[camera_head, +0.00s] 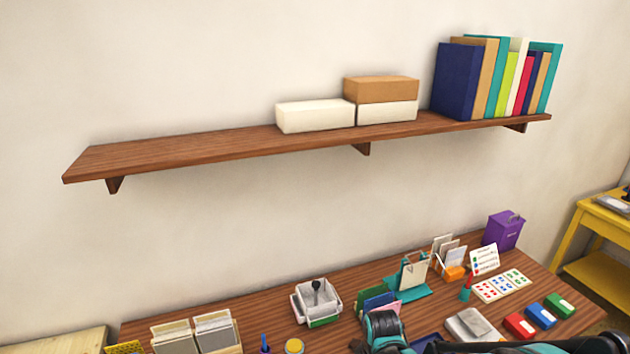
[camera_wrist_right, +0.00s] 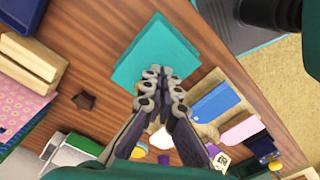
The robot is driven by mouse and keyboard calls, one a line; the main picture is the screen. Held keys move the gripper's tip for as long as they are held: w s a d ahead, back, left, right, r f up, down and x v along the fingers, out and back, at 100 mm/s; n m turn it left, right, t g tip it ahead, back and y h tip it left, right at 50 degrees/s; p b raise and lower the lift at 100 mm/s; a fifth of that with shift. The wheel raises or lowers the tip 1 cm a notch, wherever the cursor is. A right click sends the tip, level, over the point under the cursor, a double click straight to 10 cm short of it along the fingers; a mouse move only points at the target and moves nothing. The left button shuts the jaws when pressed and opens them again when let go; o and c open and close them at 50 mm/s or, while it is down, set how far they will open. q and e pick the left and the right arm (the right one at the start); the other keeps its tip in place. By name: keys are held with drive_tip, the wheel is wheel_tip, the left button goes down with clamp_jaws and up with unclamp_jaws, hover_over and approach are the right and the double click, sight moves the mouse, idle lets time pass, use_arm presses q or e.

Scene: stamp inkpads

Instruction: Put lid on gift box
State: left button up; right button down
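In the right wrist view a flat teal square piece (camera_wrist_right: 152,52) lies over the wood surface; I cannot tell whether it is the gift box or its lid. My right gripper (camera_wrist_right: 162,78) points at its lower edge. The fingertips are close together and overlap that edge in the picture. I cannot tell whether they touch or grip it. In the head view no gift box or lid can be made out for sure; my own dark and teal arm parts cover the bottom edge. My left gripper is not in view.
The desk (camera_head: 262,318) holds a purple box (camera_head: 503,231), a white tray (camera_head: 328,302), red (camera_head: 520,325), blue (camera_head: 540,316) and green (camera_head: 559,305) pads, and card holders. A wall shelf (camera_head: 200,150) above carries boxes and books. A dark star-shaped piece (camera_wrist_right: 84,100) lies left of my right gripper.

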drive_tip(key=shift+r+p, duration=1.4)
drive_tip(key=shift+r, duration=0.75)
